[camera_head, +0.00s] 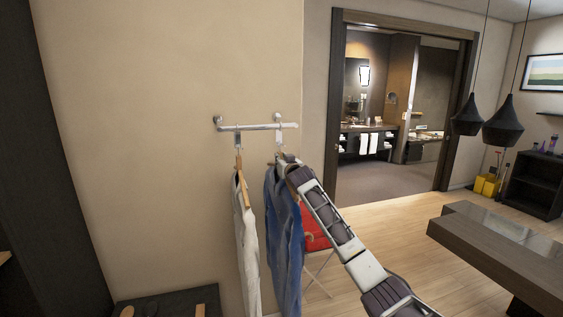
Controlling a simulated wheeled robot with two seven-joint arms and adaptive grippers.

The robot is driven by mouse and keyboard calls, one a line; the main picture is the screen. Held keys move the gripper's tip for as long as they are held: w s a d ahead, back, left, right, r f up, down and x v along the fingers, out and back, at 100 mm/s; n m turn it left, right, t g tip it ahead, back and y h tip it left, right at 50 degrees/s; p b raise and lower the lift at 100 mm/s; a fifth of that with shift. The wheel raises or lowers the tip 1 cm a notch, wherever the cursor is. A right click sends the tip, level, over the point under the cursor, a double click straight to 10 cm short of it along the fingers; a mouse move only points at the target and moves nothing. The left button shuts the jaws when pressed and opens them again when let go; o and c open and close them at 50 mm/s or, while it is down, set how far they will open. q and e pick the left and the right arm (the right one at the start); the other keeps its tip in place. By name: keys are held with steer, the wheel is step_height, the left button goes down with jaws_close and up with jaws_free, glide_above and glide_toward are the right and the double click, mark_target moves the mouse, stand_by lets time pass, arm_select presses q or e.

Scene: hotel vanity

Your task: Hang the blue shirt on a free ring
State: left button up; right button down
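A blue shirt (284,235) hangs upright on a wooden hanger (283,156) below the metal wall rail (257,127). The hanger's top is just under a light ring piece (278,138) at the rail's right part; I cannot tell whether its hook is in the ring. My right gripper (287,162) is at the top of the blue shirt, by the hanger. Its fingers are too small and hidden to show whether they grip. A white shirt (246,250) on a wooden hanger (240,185) hangs from the left ring piece (238,141). My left gripper is not in view.
A red item (314,231) on a folding stand is behind my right arm. A dark bench (165,304) with brushes is at the bottom left. A dark table (490,245) stands at the right. The wall left of the rail is bare.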

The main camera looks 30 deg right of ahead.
steer(key=shift+r, duration=0.1)
steer(key=c, duration=1.3)
jaws_free()
steer(key=shift+o, duration=0.2)
steer(key=shift+s, duration=0.15)
steer(key=shift+v, duration=5.85)
steer(key=shift+s, duration=0.1)
